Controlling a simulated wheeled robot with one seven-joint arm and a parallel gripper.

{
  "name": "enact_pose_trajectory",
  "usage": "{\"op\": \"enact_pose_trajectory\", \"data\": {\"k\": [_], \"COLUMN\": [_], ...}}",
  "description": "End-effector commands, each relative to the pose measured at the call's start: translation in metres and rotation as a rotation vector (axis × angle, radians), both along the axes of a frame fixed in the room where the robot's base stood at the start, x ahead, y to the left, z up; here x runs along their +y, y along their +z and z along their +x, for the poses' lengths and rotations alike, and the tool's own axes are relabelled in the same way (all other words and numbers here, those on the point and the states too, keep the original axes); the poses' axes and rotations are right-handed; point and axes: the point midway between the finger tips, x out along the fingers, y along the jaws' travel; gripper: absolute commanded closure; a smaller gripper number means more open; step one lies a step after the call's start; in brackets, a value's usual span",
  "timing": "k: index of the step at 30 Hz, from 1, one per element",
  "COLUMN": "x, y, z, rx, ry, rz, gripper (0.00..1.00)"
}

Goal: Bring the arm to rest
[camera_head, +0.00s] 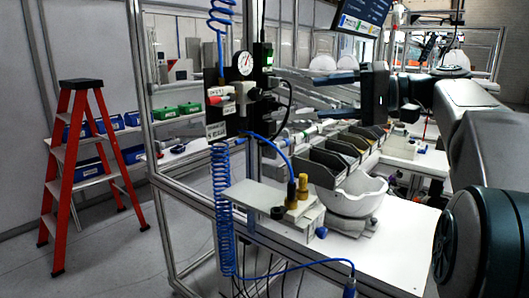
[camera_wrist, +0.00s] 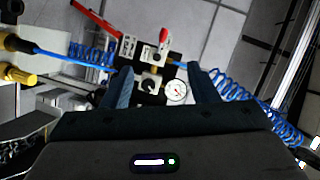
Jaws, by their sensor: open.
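My gripper (camera_head: 314,96) reaches in from the right in the head view, its two blue-grey fingers pointing left and spread apart. In the wrist view the fingers (camera_wrist: 157,74) also stand apart, with nothing held between them. My gripper is in the air above the white workbench (camera_head: 396,250), higher than the dark bins. A white helmet shell (camera_head: 354,194) sits on a holder on the bench, below my gripper and apart from it.
A panel with a pressure gauge (camera_head: 245,63) and coiled blue hoses (camera_head: 222,205) stands left of my gripper; the gauge (camera_wrist: 176,91) shows beyond the fingers. Dark bins (camera_head: 327,158) line the bench. A red stepladder (camera_head: 75,165) stands on the left, with open floor nearby.

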Motion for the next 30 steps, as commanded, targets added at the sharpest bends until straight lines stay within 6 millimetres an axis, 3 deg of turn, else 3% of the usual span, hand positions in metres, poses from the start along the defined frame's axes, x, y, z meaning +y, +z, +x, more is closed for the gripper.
{"op": "enact_pose_trajectory", "data": {"k": [11,17,23,30], "x": [0.020,0.029,0.034,0.013], "y": [-0.057,-0.108,-0.195,-0.305], "z": [-0.015,-0.035,-0.083,-0.164], "rx": [0.153,0.256,0.366,0.372], "ry": [-0.078,-0.135,-0.201,-0.243], "rz": [-0.142,-0.278,-0.541,-0.966], "gripper": [0.46,0.46,0.46,0.46]}}
